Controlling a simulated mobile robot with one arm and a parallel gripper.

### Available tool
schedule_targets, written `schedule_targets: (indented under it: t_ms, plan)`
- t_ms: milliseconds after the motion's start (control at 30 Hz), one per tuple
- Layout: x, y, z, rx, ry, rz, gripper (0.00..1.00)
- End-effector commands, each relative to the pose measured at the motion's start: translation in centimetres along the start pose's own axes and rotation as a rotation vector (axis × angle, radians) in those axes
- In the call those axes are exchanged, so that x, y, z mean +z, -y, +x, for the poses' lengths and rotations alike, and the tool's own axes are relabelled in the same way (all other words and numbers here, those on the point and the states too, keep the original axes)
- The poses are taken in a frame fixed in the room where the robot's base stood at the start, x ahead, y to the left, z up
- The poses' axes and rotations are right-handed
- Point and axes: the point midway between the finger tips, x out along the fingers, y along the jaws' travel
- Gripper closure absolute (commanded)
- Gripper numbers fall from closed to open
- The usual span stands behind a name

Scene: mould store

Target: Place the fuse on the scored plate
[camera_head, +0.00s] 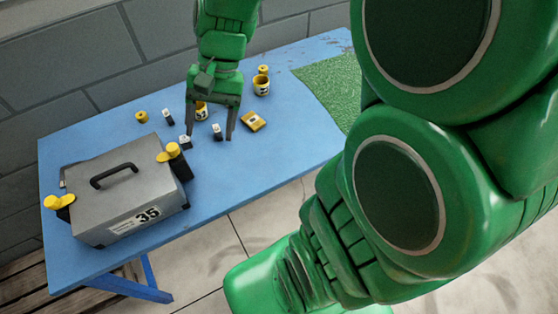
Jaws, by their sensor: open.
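My gripper (209,135) points down over the blue table, its two dark fingers spread apart. Between the fingers, in the picture, are a small black-and-white piece (217,131) and, further back, a yellow numbered cup (201,112); I cannot tell whether the fingers touch anything. Similar black-and-white pieces stand to the left, one near the left finger (185,142) and one further back (168,117). A flat yellow block (253,121) lies right of the gripper. I cannot tell for certain which of these is the fuse. No scored plate can be clearly made out.
A grey case (120,187) marked 35, with a black handle and yellow-topped clamps, fills the table's left end. Yellow cups and knobs stand at the back (262,86), (141,117). A green mat (330,88) covers the right end. The blue table's (235,175) front middle is clear.

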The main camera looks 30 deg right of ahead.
Motion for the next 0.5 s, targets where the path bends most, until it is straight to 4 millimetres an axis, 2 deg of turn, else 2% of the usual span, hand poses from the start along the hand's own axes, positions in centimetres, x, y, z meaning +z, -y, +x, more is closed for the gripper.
schedule_targets:
  t_ms: [100, 500]
  plan:
    - [2.4, -1.7, 0.1, 0.064, -0.028, -0.069, 0.32]
    - [8.4, -8.4, 0.1, 0.278, -0.118, -0.277, 0.32]
